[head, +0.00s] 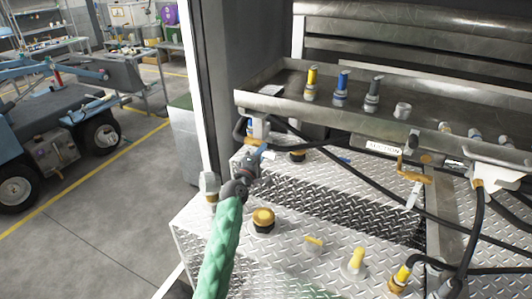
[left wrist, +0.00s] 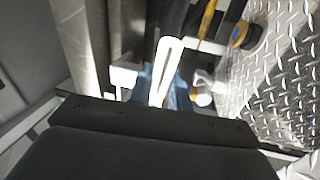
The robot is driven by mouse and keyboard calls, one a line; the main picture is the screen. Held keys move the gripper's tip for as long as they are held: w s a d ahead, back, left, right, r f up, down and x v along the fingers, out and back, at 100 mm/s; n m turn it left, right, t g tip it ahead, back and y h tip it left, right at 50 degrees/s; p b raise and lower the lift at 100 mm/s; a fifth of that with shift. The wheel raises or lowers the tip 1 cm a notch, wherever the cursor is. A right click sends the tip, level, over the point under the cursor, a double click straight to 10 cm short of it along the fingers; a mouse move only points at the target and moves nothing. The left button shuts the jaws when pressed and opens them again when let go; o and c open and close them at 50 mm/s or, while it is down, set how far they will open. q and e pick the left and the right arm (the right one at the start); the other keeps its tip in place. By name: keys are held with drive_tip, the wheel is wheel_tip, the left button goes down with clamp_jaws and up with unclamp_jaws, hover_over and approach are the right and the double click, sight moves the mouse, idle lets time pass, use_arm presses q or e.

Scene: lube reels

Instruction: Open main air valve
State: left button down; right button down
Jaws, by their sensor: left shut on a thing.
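My left gripper (head: 262,155) reaches in from the bottom on a green-sleeved arm, at the left end of the metal tray. The fingers largely hide the valve's body. I cannot tell how far the handle is turned. My right gripper is in neither view.
The tray (head: 300,107) carries yellow, blue and grey fittings. Black hoses run below it, beside a yellow-handled valve (head: 413,170) under a label. A brass cap (head: 263,219) stands on the diamond-plate deck (head: 200,232). A white post (head: 196,100) rises close to the left of my gripper.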

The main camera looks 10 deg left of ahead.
use_arm(q)
drive_tip(key=shift+r+n, duration=0.3)
drive_tip(key=shift+n, duration=0.3)
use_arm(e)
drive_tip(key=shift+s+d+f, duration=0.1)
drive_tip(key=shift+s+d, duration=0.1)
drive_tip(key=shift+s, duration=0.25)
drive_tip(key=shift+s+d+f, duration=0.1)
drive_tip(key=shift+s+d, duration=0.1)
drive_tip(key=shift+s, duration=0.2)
use_arm(q)
drive_tip(key=c, duration=1.4)
unclamp_jaws()
drive_tip(key=shift+o, duration=0.2)
drive_tip(key=shift+f, duration=0.15)
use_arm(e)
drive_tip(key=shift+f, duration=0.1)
